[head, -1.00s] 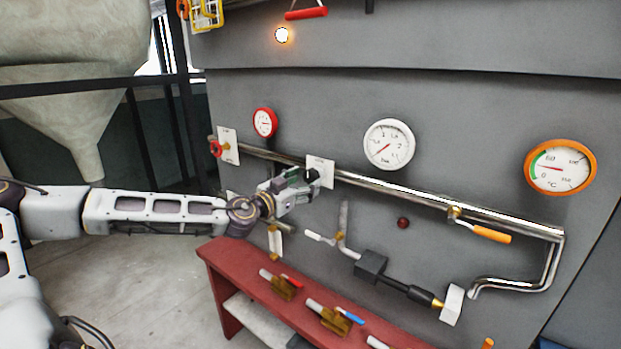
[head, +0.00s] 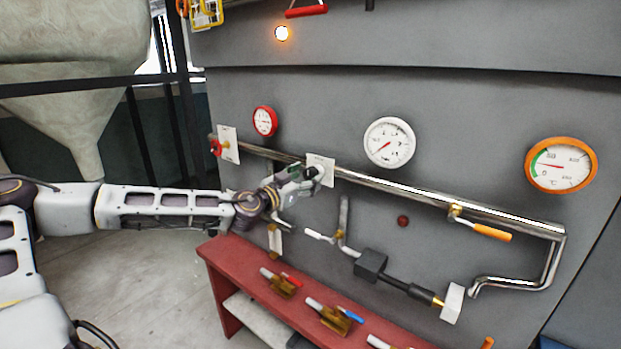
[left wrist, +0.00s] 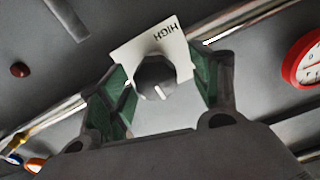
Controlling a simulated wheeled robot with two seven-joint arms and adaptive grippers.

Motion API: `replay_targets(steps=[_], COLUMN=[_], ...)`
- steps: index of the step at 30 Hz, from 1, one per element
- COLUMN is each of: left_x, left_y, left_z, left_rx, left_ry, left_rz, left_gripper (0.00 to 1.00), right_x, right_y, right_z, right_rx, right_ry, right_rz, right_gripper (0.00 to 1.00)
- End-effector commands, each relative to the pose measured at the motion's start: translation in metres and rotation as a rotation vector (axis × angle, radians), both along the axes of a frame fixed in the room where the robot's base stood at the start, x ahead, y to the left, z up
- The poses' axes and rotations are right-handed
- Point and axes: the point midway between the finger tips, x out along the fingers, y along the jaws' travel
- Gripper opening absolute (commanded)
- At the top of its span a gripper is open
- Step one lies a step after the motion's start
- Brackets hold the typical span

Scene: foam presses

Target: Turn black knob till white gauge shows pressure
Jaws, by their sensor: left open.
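The black knob (left wrist: 157,80) sits on a white plate marked HIGH (left wrist: 166,48) in the left wrist view, with a white pointer line on its face. In the head view the knob (head: 311,172) is partly hidden by my gripper. My left gripper (head: 300,178) is open, and its green-padded fingers (left wrist: 162,88) stand on either side of the knob, apart from it as far as I can see. The white gauge (head: 389,142) is on the grey panel to the right of the knob; its red needle points to the lower left. My right gripper is not in view.
A red-rimmed gauge (head: 265,121) and an orange-rimmed gauge (head: 561,165) flank the white one. A steel pipe (head: 400,191) runs along the panel, with an orange-handled valve (head: 491,233). A red bench (head: 231,270) with several valves stands below.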

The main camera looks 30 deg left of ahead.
Motion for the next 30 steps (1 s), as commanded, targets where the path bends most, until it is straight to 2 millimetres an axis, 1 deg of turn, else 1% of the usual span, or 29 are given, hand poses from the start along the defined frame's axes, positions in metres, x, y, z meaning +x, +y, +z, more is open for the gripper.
replay_targets(steps=[17, 30], left_x=[0.011, 0.018], left_y=[-0.001, -0.007], left_z=[-0.002, -0.001], left_rx=[0.0, -0.002], left_ry=[0.002, 0.001], left_rz=[-0.001, -0.008], left_gripper=[0.63, 0.63], right_x=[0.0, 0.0], right_y=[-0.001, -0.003], right_z=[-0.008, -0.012], right_rx=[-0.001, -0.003], right_ry=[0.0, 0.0], right_rz=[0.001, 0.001], right_gripper=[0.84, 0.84])
